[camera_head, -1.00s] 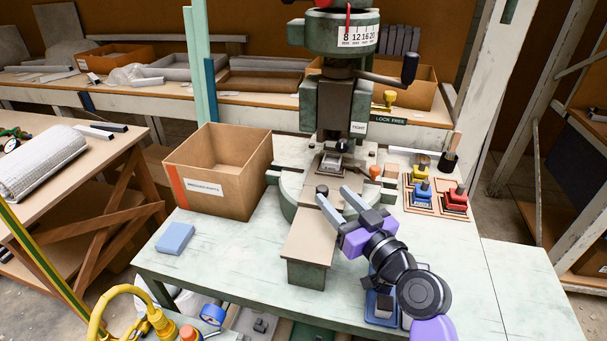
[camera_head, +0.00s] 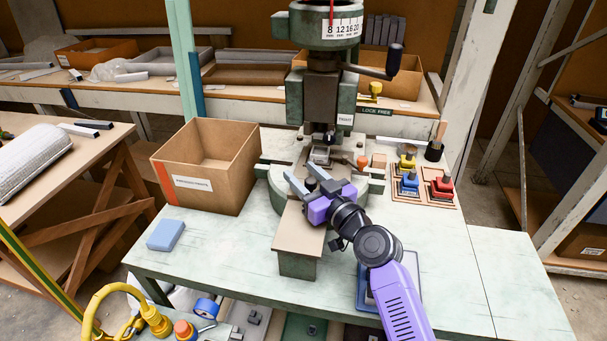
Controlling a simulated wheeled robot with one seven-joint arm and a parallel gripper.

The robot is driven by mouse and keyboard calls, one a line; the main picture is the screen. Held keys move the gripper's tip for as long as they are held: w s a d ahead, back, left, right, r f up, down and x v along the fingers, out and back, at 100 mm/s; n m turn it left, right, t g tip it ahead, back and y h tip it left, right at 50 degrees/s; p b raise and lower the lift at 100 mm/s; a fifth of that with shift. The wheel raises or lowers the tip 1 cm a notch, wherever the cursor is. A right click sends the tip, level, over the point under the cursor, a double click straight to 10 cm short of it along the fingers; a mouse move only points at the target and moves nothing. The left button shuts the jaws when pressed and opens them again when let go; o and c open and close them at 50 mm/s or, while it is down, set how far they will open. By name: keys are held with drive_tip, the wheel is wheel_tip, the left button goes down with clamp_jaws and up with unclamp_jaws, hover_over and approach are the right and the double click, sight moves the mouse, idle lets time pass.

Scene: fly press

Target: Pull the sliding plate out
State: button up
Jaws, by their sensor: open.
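The sliding plate (camera_head: 297,238) is a flat tan-grey plate that runs from under the fly press (camera_head: 325,95) toward the table's front, on a dark support. My gripper (camera_head: 299,171) is over the plate's upper part, just in front of the press. Its two grey fingers are spread apart and point toward the press. I see nothing held between them. My purple gripper body and wrist hide part of the plate and its right edge. I cannot tell whether the fingers touch the plate or a handle on it. A small metallic part (camera_head: 320,155) sits under the ram.
A cardboard box (camera_head: 205,182) stands left of the press, with a blue block (camera_head: 166,235) in front. Yellow, blue and red-handled tools (camera_head: 424,184) stand at the right. The press lever (camera_head: 393,62) sticks out to the right.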

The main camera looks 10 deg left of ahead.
clamp_jaws()
idle(1.4)
